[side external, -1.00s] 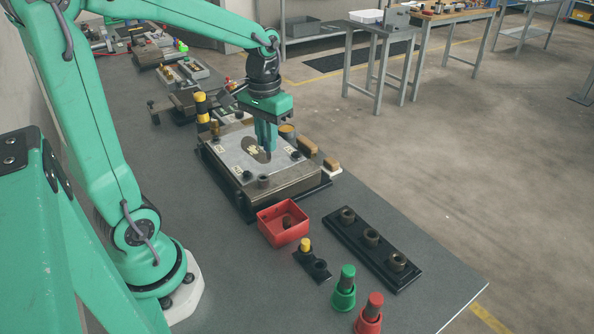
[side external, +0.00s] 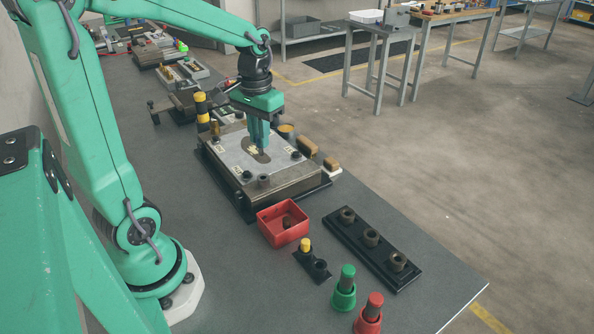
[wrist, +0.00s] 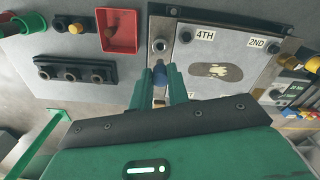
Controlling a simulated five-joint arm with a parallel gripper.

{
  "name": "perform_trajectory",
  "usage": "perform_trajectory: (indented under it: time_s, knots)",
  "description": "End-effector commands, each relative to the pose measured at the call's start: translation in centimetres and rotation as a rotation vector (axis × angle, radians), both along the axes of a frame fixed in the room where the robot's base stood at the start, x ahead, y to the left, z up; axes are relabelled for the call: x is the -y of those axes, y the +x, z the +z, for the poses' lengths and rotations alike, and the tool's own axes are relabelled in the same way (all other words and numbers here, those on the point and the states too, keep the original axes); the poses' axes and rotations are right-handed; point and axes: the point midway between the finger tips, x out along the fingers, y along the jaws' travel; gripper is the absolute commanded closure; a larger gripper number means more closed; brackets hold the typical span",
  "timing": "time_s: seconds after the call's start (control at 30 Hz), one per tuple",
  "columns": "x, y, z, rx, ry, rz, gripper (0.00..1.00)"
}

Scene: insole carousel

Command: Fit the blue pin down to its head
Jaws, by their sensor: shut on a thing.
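My gripper (wrist: 159,82) is shut on the blue pin (wrist: 158,74), whose blue part shows between the two green fingers in the wrist view. In the side view my gripper (side external: 261,150) is over the grey plate (side external: 232,158) with the insole-shaped opening, and the blue pin cannot be made out there. The plate also shows in the wrist view (wrist: 232,43), with labels such as 4TH and 2ND. A round bushing (wrist: 160,46) at the plate's corner lies just beyond the pin in that picture. The pin's lower end is hidden, so I cannot tell whether it touches anything.
A red tray (side external: 268,234) holds a dark part. A black rack (side external: 355,252) carries three dark bushings. A yellow-topped pin (side external: 305,244), a green pin (side external: 346,281) and a red pin (side external: 372,307) stand nearby. A yellow-and-black post (side external: 201,109) rises behind the plate.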

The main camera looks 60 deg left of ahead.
Motion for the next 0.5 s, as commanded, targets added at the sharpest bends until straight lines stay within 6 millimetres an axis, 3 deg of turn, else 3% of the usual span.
perform_trajectory:
  time_s: [0.5]
  knots:
    - [0.0,0.0,-3.4,-0.001,0.0,0.0,1.0]
